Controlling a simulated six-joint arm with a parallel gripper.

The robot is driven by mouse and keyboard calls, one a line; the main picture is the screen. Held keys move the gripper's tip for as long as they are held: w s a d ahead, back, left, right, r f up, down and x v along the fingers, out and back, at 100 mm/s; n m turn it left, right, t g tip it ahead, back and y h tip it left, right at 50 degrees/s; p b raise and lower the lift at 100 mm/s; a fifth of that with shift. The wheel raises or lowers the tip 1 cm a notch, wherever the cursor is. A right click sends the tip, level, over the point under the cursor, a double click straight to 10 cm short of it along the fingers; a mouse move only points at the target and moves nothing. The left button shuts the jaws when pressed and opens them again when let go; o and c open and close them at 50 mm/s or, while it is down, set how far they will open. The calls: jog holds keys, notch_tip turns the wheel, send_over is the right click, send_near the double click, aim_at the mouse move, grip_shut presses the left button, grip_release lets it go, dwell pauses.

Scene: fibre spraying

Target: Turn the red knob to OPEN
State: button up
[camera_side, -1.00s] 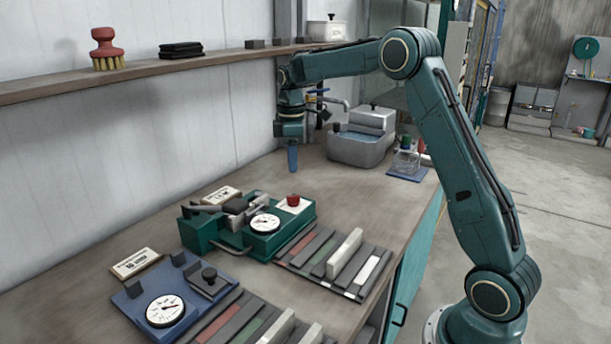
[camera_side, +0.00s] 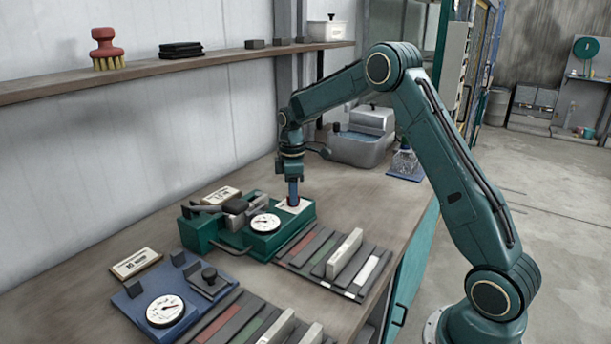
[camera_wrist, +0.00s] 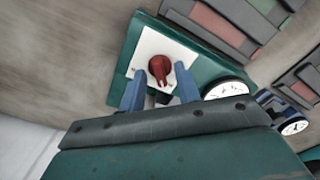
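The red knob (camera_wrist: 159,69) sits on a white plate (camera_wrist: 150,44) on the green device (camera_side: 203,231), which has a round white dial (camera_side: 265,223). In the wrist view the knob shows just beyond my fingertips, and its narrow grip points toward my gripper. My gripper (camera_wrist: 158,92) is open, with one blue finger on each side of the knob's line and a gap between them. In the side view my gripper (camera_side: 293,200) points down over the plate and hides the knob. I cannot read the OPEN mark.
A blue device with a dial (camera_side: 165,310) stands at the front left. Racks of coloured strips (camera_side: 335,262) lie in front of the green device. A grey basin (camera_side: 358,150) stands behind my gripper.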

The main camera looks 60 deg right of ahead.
grip_shut()
